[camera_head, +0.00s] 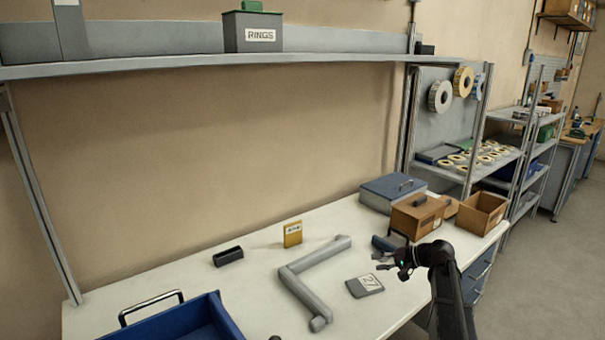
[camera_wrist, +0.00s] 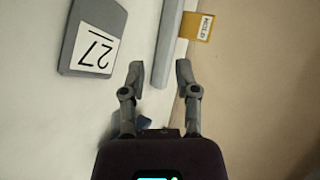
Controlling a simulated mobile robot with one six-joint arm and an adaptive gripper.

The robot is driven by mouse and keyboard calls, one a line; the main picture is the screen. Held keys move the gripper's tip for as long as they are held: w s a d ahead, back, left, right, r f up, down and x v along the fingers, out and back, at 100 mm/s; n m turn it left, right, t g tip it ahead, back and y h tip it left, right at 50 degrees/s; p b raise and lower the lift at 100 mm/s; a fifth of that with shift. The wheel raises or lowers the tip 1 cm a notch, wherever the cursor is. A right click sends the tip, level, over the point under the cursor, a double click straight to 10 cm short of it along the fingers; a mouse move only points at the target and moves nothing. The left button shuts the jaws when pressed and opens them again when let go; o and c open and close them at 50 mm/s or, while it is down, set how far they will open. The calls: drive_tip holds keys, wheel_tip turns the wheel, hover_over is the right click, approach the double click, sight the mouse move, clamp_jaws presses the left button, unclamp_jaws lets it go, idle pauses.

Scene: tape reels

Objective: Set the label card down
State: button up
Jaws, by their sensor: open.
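A flat grey card (camera_head: 365,285) with a white "27" label lies on the white bench. It also shows at the upper left of the wrist view (camera_wrist: 93,40), where its number appears upside down. My gripper (camera_head: 384,262) is above the bench, up and to the right of the card in the head view. In the wrist view my gripper (camera_wrist: 160,70) has its two fingers apart with nothing held between them. A yellow card (camera_head: 292,234) with a small white label stands upright farther back, and it shows at the top of the wrist view (camera_wrist: 197,26).
A grey angled bar (camera_head: 303,285) lies left of the grey card. A small black tray (camera_head: 228,256) and a blue bin (camera_head: 180,322) are farther left. Brown boxes (camera_head: 482,213) and a blue-grey case (camera_head: 392,190) crowd the right end.

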drive_tip(key=s+a+f+n+g+h, duration=0.1)
drive_tip(key=s+a, duration=0.1)
drive_tip(key=s, duration=0.2)
drive_tip(key=s+a+f+g+h+p, duration=0.1)
drive_tip(key=s+a+f+h, duration=0.1)
drive_tip(key=s+a, duration=0.1)
drive_tip(key=s+a+f+n+g+h, duration=0.1)
drive_tip(key=s+a+f, duration=0.1)
drive_tip(key=s+a, duration=0.1)
drive_tip(key=shift+s+n+g+h+p, duration=0.3)
drive_tip(key=shift+s+g+h+p, duration=0.1)
drive_tip(key=shift+s, duration=0.5)
drive_tip(key=s+f+n+g+h+p, duration=0.1)
drive_tip(key=s+h, duration=0.5)
drive_tip(key=s, duration=0.6)
drive_tip(key=shift+s+a+f+n+g+h+p, duration=0.2)
drive_tip(key=shift+s+a+n+g+h+p, duration=0.15)
drive_tip(key=shift+n, duration=0.45)
